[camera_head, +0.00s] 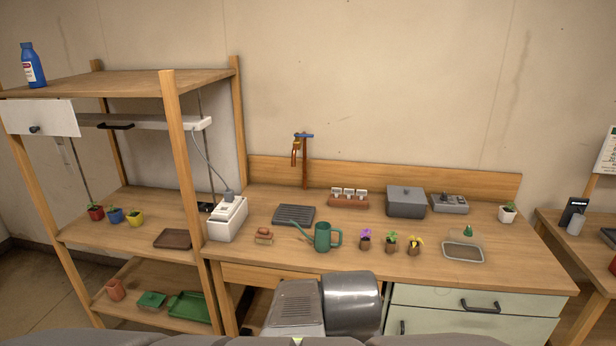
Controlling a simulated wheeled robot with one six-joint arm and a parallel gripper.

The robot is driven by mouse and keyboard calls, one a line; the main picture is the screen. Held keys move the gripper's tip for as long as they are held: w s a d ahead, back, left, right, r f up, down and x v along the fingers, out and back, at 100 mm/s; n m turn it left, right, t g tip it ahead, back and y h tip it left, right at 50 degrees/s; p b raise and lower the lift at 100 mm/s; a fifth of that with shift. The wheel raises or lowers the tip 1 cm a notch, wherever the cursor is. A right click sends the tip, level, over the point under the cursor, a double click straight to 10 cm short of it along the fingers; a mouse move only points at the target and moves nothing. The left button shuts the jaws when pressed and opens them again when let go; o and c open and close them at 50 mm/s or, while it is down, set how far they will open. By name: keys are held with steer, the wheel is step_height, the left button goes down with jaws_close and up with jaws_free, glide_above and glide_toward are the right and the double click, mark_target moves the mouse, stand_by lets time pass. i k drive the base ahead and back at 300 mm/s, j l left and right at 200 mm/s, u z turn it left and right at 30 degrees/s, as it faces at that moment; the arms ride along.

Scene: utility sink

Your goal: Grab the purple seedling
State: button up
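The purple seedling (365,236) stands upright in a small brown pot on the wooden workbench, near its front edge. It is the leftmost of three potted seedlings in a row. A green one with a little orange (390,241) is to its right, and a yellow one (414,245) is farther right. The green watering can (323,237) stands just left of the purple seedling, its handle toward it. My gripper's fingers do not show in this view.
A black ribbed tray (294,215) and a reddish-brown stack (264,236) lie to the left. A rack with white cups (348,198) and grey boxes (406,201) stand behind. A shallow tray (463,253) is to the right. Grey rounded parts, apparently mine, overlap the bench front.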

mark_target(364, 240)
steer(key=i+l, duration=0.1)
steer(key=i, duration=0.65)
steer(key=i+l, duration=0.1)
steer(key=i, duration=0.6)
steer(key=j+u, duration=0.05)
